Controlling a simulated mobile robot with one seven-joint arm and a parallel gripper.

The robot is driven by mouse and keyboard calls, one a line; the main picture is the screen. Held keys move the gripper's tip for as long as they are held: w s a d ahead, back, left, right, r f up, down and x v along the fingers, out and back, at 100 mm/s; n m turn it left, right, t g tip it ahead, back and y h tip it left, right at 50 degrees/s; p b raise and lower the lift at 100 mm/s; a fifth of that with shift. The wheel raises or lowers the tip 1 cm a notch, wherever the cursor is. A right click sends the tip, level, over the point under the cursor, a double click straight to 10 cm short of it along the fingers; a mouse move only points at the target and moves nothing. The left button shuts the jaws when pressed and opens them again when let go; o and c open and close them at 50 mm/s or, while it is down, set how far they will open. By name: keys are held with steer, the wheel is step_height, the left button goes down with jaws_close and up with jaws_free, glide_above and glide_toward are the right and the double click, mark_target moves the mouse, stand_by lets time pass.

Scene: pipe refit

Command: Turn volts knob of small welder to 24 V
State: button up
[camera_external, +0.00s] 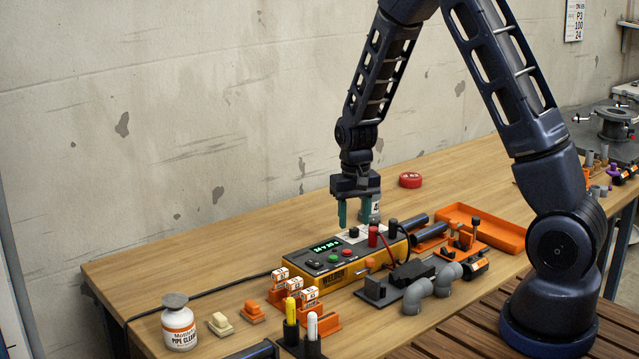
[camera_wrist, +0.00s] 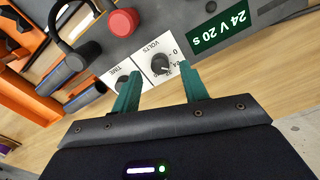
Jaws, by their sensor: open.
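The small welder (camera_external: 338,271) is a yellow and dark box on the bench, with a green lit display on top. Its black volts knob (camera_external: 354,232) sits on a white panel; in the wrist view the knob (camera_wrist: 161,64) has a light pointer mark, and the "VOLTS" scale beside it is partly readable. My gripper (camera_external: 355,221) points down over the knob. Its teal fingers are open, one on each side of the knob in the wrist view (camera_wrist: 160,74), with visible gaps. I cannot tell whether the fingertips reach down to its height.
A green sign (camera_wrist: 225,26) reads "24 V 20 s". The time dial (camera_wrist: 122,84) is partly behind one finger. A red cap (camera_wrist: 122,22) and black cables are close by. Grey pipe elbows (camera_external: 417,294) lie in front; an orange tray (camera_external: 485,228) is to the right.

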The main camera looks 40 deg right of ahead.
mark_target(355, 229)
step_height(355, 229, up, 9)
stand_by(0.3)
steer(key=shift+f, duration=0.15)
steer(key=s+r+n+t+y, duration=0.1)
steer(key=s+r+n+t, duration=0.1)
steer(key=s+r, duration=1.35)
steer(key=s+r+n+t, duration=0.1)
steer(key=s+r, duration=0.3)
steer(key=s, duration=0.4)
steer(key=s+r+t+h, duration=0.1)
steer(key=s+r, duration=0.3)
steer(key=s, duration=0.4)
steer(key=shift+d+r+n+t, duration=0.2)
steer(key=shift+r+n+t, duration=0.1)
steer(key=shift+n, duration=0.1)
